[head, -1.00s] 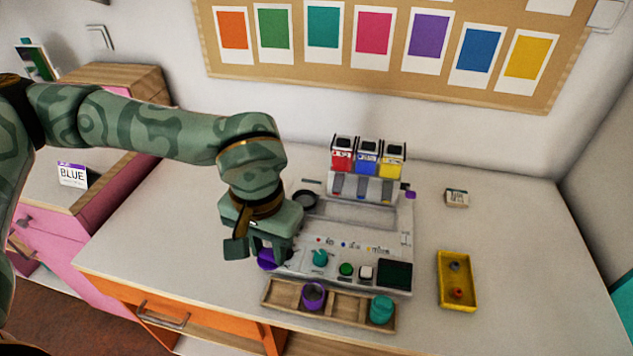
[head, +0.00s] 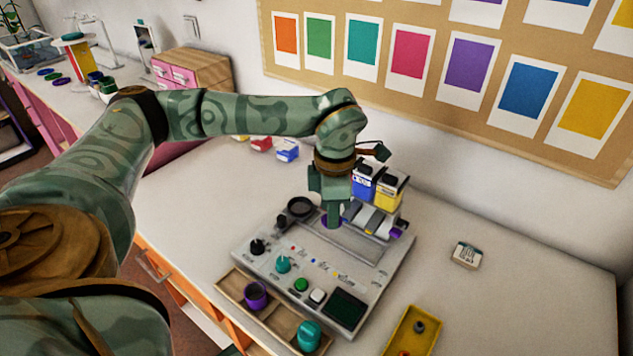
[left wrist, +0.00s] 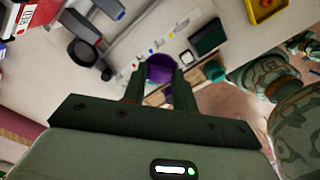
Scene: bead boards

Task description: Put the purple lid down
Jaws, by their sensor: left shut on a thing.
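My left gripper (head: 334,222) is shut on the purple lid (head: 325,221), above the rear part of the grey mixing machine (head: 262,232). In the head view the fingers hide most of the lid. In the left wrist view the lid (left wrist: 160,68) shows as a purple disc between the two fingertips (left wrist: 160,80). Whether it touches the machine I cannot tell. An open purple cup (head: 257,296) stands in the wooden tray (head: 281,325) in front of the machine. My right gripper is not in view.
A teal jar (head: 308,337) stands in the same tray. Blue and yellow cartridges (head: 386,190) rise at the machine's back, close to my gripper. A yellow tray (head: 422,324) and a small labelled block (head: 466,255) lie to the right. The tabletop between them is clear.

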